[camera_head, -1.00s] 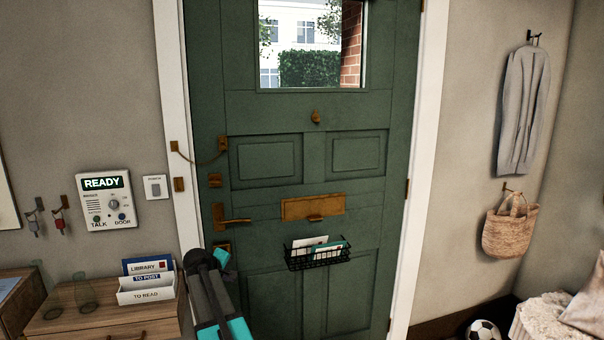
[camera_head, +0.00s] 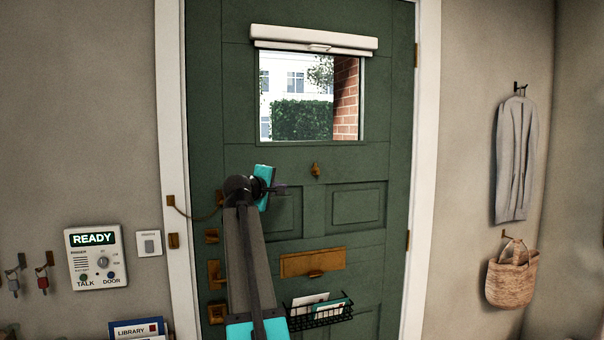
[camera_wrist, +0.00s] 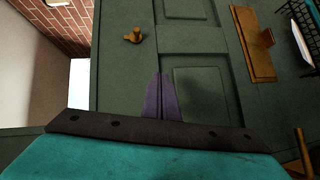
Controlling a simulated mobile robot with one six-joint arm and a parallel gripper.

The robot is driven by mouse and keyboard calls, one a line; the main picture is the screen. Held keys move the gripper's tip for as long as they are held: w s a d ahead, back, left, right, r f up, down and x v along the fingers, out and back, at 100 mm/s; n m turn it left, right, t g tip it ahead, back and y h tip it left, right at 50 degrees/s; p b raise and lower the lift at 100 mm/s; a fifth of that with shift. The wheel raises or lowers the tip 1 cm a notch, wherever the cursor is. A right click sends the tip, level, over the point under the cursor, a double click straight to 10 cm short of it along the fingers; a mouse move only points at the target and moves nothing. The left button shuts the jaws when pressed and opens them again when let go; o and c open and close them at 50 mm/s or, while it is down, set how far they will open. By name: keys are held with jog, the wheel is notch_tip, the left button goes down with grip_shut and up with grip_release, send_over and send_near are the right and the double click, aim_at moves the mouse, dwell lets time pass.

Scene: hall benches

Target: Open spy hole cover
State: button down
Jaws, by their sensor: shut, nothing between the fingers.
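The spy hole cover (camera_head: 316,170) is a small brass piece on the green door (camera_head: 225,80), centred below the window. It hangs closed-looking, with its lower end pointing down; the hole itself does not show. The wrist view, turned on its side, also shows the cover (camera_wrist: 133,36), a rounded brass knob-like shape. My gripper (camera_head: 281,189) is in front of the door, to the left of the cover and slightly lower, apart from it. Its fingers (camera_wrist: 163,97) are shut and empty in the wrist view.
A door chain (camera_head: 200,213), a brass letter plate (camera_head: 312,262) and a wire basket with letters (camera_head: 320,312) are lower on the door. A window with a rolled white blind (camera_head: 314,40) is above. The door between my gripper and the cover looks clear.

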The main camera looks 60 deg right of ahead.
jog(key=shift+h, duration=0.5)
jog(key=r, duration=0.1)
jog(key=s+r, duration=0.1)
jog(key=r, duration=0.1)
jog(key=s+d+r, duration=0.1)
jog(key=r, duration=0.1)
jog(key=shift+s+r, duration=0.1)
jog(key=shift+s, duration=0.1)
jog(key=shift+w, duration=0.1)
jog(key=p, duration=0.2)
send_near(315, 172)
jog(key=w+d, duration=0.2)
jog(key=w, duration=0.2)
jog(key=shift+s+d+f+p, duration=0.1)
jog(key=shift+s+d+p, duration=0.1)
jog(key=shift+s+d, duration=0.3)
jog(key=shift+s+d+f+p, duration=0.1)
jog(key=shift+s+d+p, duration=0.2)
jog(key=shift+d, duration=0.4)
jog(key=shift+s+d+f+p, duration=0.15)
jog(key=shift+s+d, duration=0.25)
jog(key=shift+d, duration=0.25)
jog(key=shift+r, duration=0.1)
